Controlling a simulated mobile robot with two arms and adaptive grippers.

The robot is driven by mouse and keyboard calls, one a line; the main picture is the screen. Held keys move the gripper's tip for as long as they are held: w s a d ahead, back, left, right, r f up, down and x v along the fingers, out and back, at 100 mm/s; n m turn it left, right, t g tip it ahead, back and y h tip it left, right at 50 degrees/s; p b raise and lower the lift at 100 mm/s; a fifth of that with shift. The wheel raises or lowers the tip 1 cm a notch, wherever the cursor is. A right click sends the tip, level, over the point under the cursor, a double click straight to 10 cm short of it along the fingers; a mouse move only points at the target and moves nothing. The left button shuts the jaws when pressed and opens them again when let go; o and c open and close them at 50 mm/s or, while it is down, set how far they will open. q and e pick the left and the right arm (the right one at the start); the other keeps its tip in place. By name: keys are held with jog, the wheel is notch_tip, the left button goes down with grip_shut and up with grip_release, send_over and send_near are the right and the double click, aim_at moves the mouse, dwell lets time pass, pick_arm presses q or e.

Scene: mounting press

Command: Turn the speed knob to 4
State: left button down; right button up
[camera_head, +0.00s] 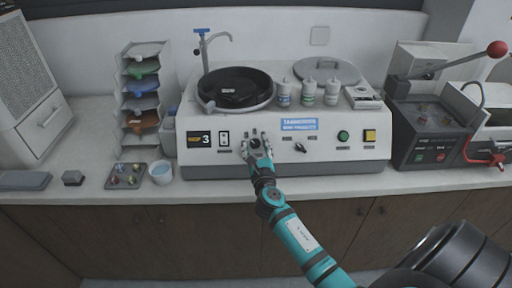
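The grinding and polishing machine (225,158) is a white and grey unit on the counter. Its small display (199,139) shows a yellow-green label and a white 3. My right gripper (257,138) is at the machine's front panel, right of the display and a rocker switch (224,139). Its two fingers are spread apart, with a small dark round knob (255,143) between them. The knob is partly hidden, and I cannot tell whether the fingers touch it. A black pointer knob (300,147) sits uncovered farther right. My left gripper is not in view.
A green button (343,136) and a yellow-framed switch (370,135) are right on the panel. Several bottles (308,92) stand on top beside the dark wheel bowl (236,88). A white cup (160,172) and parts tray (125,176) stand left. A press (430,135) stands right.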

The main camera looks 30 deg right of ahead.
grip_shut()
jog(key=shift+w+a+f+m+g+h+b, duration=0.15)
jog(key=shift+m+g+h+b, duration=0.2)
jog(key=shift+m+b, duration=0.45)
jog(key=m+g+h+b, duration=0.1)
jog(key=m+h, duration=0.1)
jog(key=m, duration=0.1)
jog(key=m+h, duration=0.1)
jog(key=m+g+b, duration=0.1)
jog(key=m, duration=0.1)
jog(key=shift+a+m+g+h, duration=0.15)
jog(key=shift+m+g+h, duration=0.1)
jog(key=shift+m+h, duration=0.1)
jog(key=shift+w+m+g+h+b, duration=0.1)
jog(key=shift+m+g+h+b, duration=0.5)
jog(key=shift+m+g, duration=0.9)
jog(key=shift+m+t, duration=0.3)
jog(key=shift+m, duration=0.25)
